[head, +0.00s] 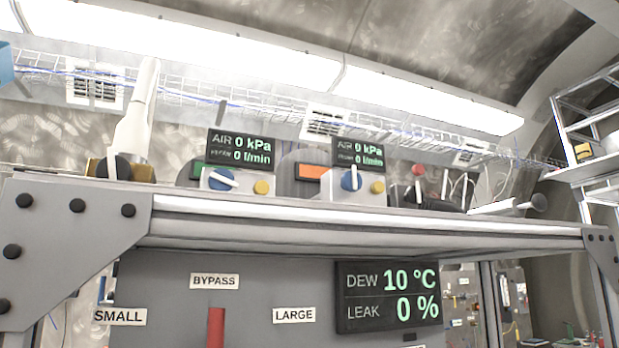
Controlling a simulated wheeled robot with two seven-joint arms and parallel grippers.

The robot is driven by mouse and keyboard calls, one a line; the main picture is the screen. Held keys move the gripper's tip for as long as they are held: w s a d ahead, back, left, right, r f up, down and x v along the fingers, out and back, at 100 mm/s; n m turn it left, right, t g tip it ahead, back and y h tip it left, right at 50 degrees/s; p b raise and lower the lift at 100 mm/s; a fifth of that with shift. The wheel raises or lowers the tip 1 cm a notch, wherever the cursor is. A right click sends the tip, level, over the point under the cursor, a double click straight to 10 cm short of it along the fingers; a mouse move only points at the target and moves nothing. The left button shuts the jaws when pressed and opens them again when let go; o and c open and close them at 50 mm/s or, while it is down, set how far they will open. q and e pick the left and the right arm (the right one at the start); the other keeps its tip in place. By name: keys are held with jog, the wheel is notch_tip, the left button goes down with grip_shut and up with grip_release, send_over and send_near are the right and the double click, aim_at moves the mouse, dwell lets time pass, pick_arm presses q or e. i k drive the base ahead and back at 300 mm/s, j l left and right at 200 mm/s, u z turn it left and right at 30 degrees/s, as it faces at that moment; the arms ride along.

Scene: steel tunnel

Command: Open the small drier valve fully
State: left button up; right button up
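The SMALL label (118,316) is on the grey panel (260,275) under the shelf, at the lower left. No valve handle shows by this label; the area below it is cut off by the frame's lower edge. A BYPASS label (214,281) is to its right, with the top of a red upright handle (215,327) below it. A LARGE label (294,315) is further right. The dark display (388,296) reads DEW 10 °C and LEAK 0 %. Neither of my grippers is in view.
A steel shelf (370,216) crosses above the panel. On it stand two units with AIR displays (239,149) (358,153) and blue knobs, and a white tapered object (135,115) at the left. A rack (590,120) stands at the right.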

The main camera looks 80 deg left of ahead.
aim_at(219, 179)
jog(key=i+l, duration=0.2)
jog(key=i, duration=0.3)
jog(key=i+l, duration=0.15)
jog(key=i, duration=0.4)
jog(key=i+l, duration=0.2)
jog(key=i, duration=0.3)
jog(key=i+l, duration=0.2)
jog(key=i, duration=0.3)
jog(key=u, duration=4.4)
